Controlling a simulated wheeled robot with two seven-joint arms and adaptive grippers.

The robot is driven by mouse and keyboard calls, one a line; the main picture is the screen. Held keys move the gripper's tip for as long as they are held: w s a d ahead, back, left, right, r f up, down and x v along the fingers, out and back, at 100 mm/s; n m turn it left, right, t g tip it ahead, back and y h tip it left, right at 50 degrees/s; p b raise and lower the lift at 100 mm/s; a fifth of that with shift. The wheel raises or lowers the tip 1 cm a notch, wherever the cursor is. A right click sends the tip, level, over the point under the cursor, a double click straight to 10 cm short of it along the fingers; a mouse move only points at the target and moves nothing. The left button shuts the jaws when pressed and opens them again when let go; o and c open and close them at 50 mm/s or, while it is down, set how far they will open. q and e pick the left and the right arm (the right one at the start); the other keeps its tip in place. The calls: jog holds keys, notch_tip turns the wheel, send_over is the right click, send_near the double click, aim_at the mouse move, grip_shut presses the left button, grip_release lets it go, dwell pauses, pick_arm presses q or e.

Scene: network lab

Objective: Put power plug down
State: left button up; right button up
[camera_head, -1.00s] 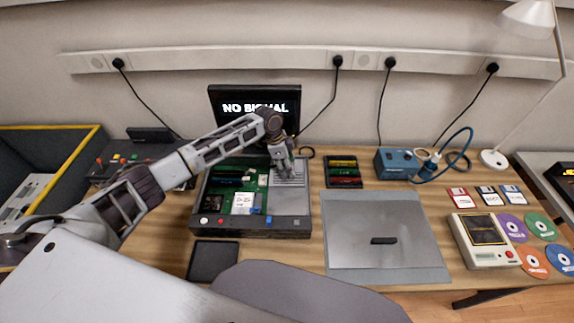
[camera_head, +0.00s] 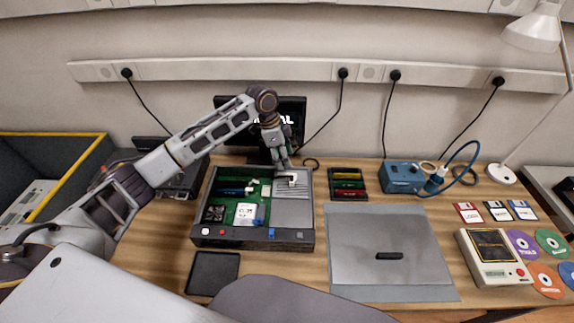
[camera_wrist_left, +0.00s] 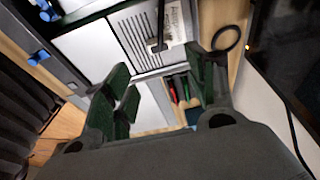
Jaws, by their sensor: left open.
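The power plug (camera_head: 289,178) is a small white piece lying on the grey vented unit (camera_head: 291,208) at the right of the open computer case (camera_head: 207,231). In the left wrist view the white plug (camera_wrist_left: 160,43) lies on the slotted grey surface, with a dark cable running up from it. My left gripper (camera_head: 282,163) is just above and behind the plug, apart from it. In the left wrist view its green-padded fingers (camera_wrist_left: 162,88) are spread with nothing between them. My right gripper is not in view.
A monitor (camera_head: 232,106) stands close behind the gripper. A rack of coloured modules (camera_head: 347,183), a blue box (camera_head: 402,176) and a grey metal panel (camera_head: 372,230) are to the right. A black tray (camera_head: 212,272) lies in front of the case.

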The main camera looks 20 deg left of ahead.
pick_arm(q)
jog(key=shift+v, duration=1.2)
jog(key=shift+f, duration=0.1)
